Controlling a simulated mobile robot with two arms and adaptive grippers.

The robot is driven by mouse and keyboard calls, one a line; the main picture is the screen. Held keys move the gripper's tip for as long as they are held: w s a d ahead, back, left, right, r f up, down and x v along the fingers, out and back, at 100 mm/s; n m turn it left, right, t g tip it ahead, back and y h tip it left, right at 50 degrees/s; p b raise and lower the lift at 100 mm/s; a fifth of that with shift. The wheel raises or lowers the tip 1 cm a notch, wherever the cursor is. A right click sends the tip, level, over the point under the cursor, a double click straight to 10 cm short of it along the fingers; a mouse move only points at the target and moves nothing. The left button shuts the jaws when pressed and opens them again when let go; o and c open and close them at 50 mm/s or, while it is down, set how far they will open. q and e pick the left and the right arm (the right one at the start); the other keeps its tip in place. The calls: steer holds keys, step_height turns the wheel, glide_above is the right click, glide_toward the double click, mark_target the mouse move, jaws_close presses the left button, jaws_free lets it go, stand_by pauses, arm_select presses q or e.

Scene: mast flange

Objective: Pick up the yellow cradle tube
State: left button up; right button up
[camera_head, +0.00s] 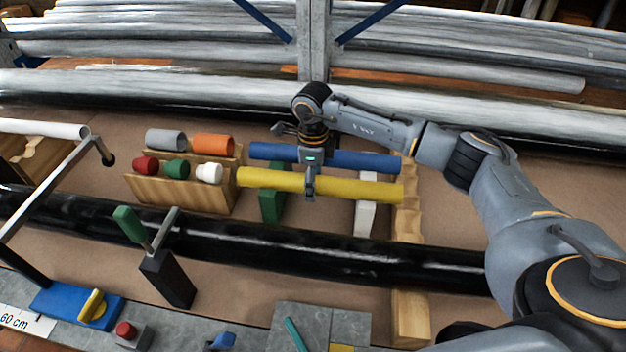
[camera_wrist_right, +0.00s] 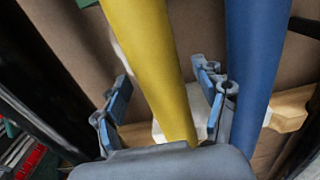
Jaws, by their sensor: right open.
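The yellow cradle tube (camera_head: 355,188) lies level, resting across a green support (camera_head: 271,204), a white support (camera_head: 366,215) and a notched wooden cradle (camera_head: 408,225). My right gripper (camera_head: 310,186) is above its middle, pointing down. In the right wrist view the yellow tube (camera_wrist_right: 150,60) runs between the two spread fingers of my open right gripper (camera_wrist_right: 164,98), with a gap visible on the left side. The right finger sits between the yellow tube and the blue tube (camera_wrist_right: 257,60). Finger depth around the tube is hard to tell. My left gripper is not in view.
The blue tube (camera_head: 365,160) lies parallel just behind the yellow one. A wooden block (camera_head: 180,192) with several coloured short tubes stands to the left. A long black pipe (camera_head: 330,250) runs in front. A grey mast (camera_head: 313,40) rises behind.

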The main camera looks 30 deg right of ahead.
steer(key=shift+f, duration=0.15)
steer(key=shift+c, duration=0.4)
jaws_close()
steer(key=shift+w+r, duration=0.1)
steer(key=shift+r, duration=0.1)
